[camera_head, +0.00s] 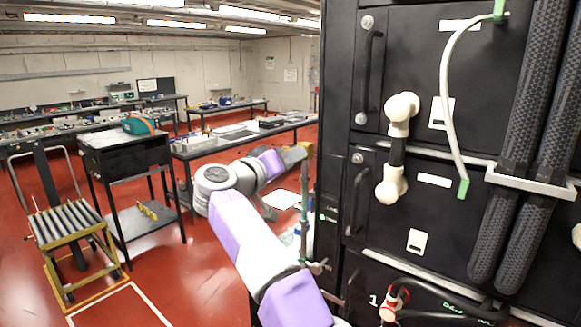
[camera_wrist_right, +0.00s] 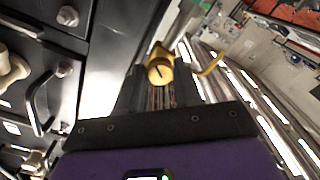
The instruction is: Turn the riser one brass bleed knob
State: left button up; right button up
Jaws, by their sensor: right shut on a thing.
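The brass bleed knob (camera_wrist_right: 160,70) is a round yellow piece with a dark slot across its face, in the middle of the right wrist view. My right gripper (camera_wrist_right: 160,88) has its dark fingers on either side of it and is shut on it. In the head view my right gripper (camera_head: 284,160) reaches the top of a thin greenish riser pipe (camera_head: 304,205) beside the black cabinet. The fingers hide much of the knob there. My left gripper is not in view.
The black cabinet (camera_head: 425,235) with handles, a pale hose (camera_head: 447,85) and thick black ribbed conduits (camera_head: 530,100) fills the right side. A yellow bent lever (camera_wrist_right: 210,66) sits beside the knob. A roller cart (camera_head: 66,225) and black trolley (camera_head: 125,140) stand left on the red floor.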

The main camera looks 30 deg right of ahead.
jog(key=shift+w+m+b, duration=0.1)
jog(key=shift+m+b, duration=1.2)
jog(key=shift+m, duration=3.6)
jog(key=o, duration=1)
jog(key=shift+o, duration=0.2)
jog(key=shift+a, duration=0.1)
